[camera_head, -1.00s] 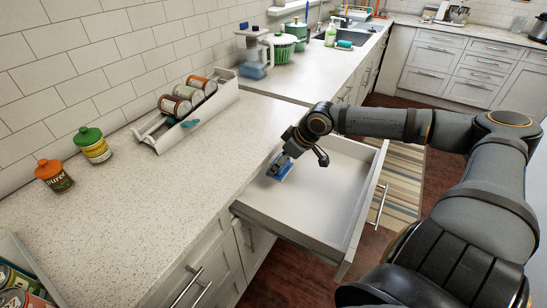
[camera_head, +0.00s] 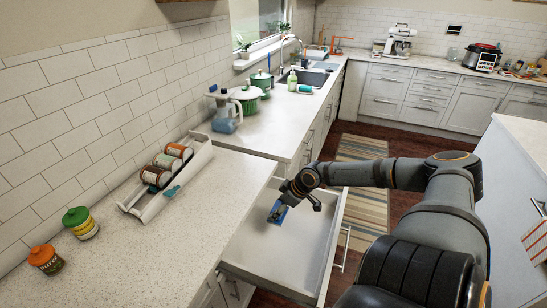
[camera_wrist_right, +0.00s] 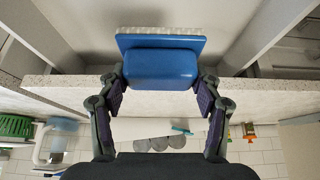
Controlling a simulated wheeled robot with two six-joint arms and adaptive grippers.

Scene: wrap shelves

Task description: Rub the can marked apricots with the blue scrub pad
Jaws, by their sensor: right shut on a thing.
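My right gripper (camera_head: 281,206) is shut on the blue scrub pad (camera_head: 277,213), inside or just above the open drawer. In the right wrist view the pad (camera_wrist_right: 160,68) sits between both fingers, its pale bristle side facing away. Three cans lie on their sides in a white rack on the counter: a near can (camera_head: 155,177), a middle can (camera_head: 167,163) and a far can (camera_head: 179,151). Their labels are too small to read, so I cannot tell which says apricots. My left gripper is not in view.
The open drawer (camera_head: 262,247) holds nothing else visible. A green-lidded jar (camera_head: 81,223) and an orange-lidded jar (camera_head: 46,259) stand on the near counter. The counter right of the rack is clear.

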